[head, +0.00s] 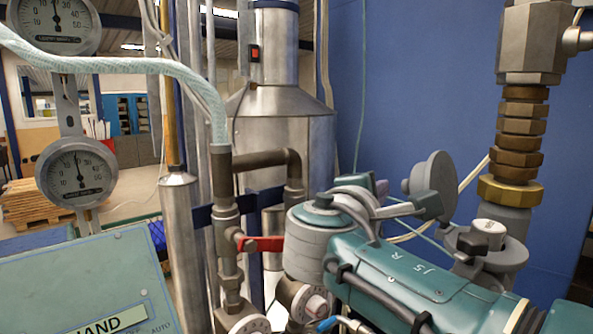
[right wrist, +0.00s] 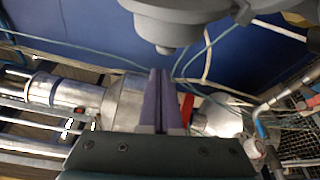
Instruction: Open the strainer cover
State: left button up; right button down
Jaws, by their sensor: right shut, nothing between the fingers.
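A grey round disc with a small knob on its left face (head: 435,187), which looks like the strainer cover, stands upright right of centre in the head view. It also shows at the top of the right wrist view (right wrist: 178,22), knob towards the camera. My right gripper (head: 380,188) is shut and empty, just left of the disc. Its purple fingers (right wrist: 161,95) are pressed together in the right wrist view, with a gap showing below the knob. Whether they touch the disc is unclear. My left gripper is not in view.
A grey fitting with a silver-topped knob (head: 488,236) is right of the disc, near a pipe with brass nuts (head: 517,145). A red-handled valve (head: 262,243), pipes and a steel tank (head: 285,110) stand left. A blue wall (head: 410,80) is behind.

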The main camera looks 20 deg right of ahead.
aim_at(404, 186)
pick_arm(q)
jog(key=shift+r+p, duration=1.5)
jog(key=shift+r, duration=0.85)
pick_arm(e)
jog(key=shift+s+d+r, duration=0.15)
jog(key=shift+s, duration=0.35)
jog(key=shift+s+d+r, duration=0.15)
jog(key=shift+s+d, duration=0.05)
jog(key=shift+s, duration=0.35)
jog(key=shift+s+d+r, duration=0.15)
jog(key=shift+s, duration=0.35)
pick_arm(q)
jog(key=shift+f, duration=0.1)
